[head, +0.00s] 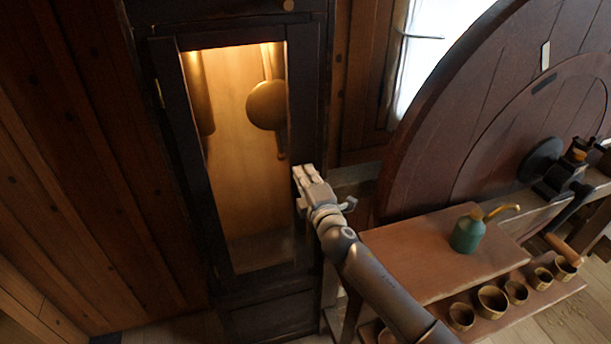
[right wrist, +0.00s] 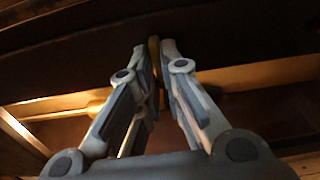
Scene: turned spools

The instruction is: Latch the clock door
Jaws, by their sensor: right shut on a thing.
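The clock door (head: 188,150) is a tall dark wooden frame with a large pane, set in the dark clock case. It looks flush with the case, but I cannot tell whether it is fully closed. My right gripper (head: 303,172) is at the door's right edge, about mid-height. In the right wrist view its fingers are nearly together on a small brass-coloured latch piece (right wrist: 154,46) against dark wood. The fingers hide most of this piece, so I cannot tell how it is turned. My left gripper is not in view.
A round pendulum bob (head: 267,105) hangs behind the pane. Right of the clock, a wooden bench (head: 420,262) holds a green oil can (head: 467,234), with several small pots on the shelf below. A big dark wooden wheel (head: 440,110) stands behind. Plank wall lies left.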

